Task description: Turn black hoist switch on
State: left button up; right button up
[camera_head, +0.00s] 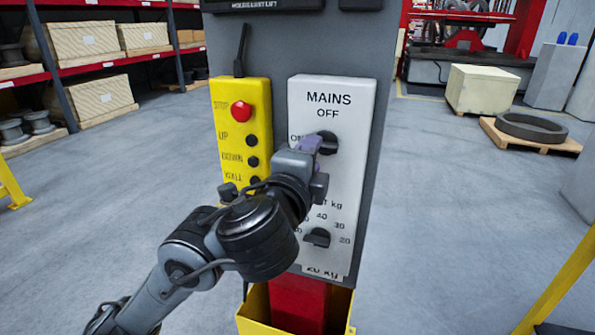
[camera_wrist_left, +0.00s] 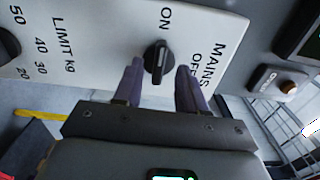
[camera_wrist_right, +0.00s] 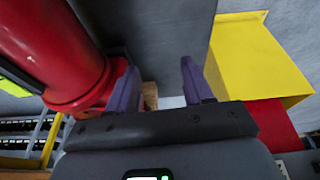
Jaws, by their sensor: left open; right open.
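The black mains switch (camera_head: 328,142) is a round knob with a raised bar on the white MAINS panel (camera_head: 365,115). In the left wrist view the knob (camera_wrist_left: 157,58) has its bar roughly in line with the ON label, and a pale mark shows at the ON end. My left gripper (camera_head: 314,143) is open in front of the panel. Its two purple fingers (camera_wrist_left: 160,85) are on either side of the knob, with visible gaps; depth and contact are unclear. My right gripper (camera_wrist_right: 160,85) is open and empty, and shows only in its own wrist view.
A second black knob (camera_head: 317,237) for the kg limit is lower on the panel. A yellow pendant (camera_head: 228,140) with a red stop button (camera_head: 241,111) hangs to its left. A red cylinder (camera_wrist_right: 55,45) and a yellow box (camera_wrist_right: 250,60) flank my right gripper.

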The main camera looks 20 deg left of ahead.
pick_arm(q)
jog(key=s+d+p, duration=0.1)
jog(key=s+p, duration=0.1)
jog(key=s, duration=0.6)
jog(key=shift+s, duration=0.15)
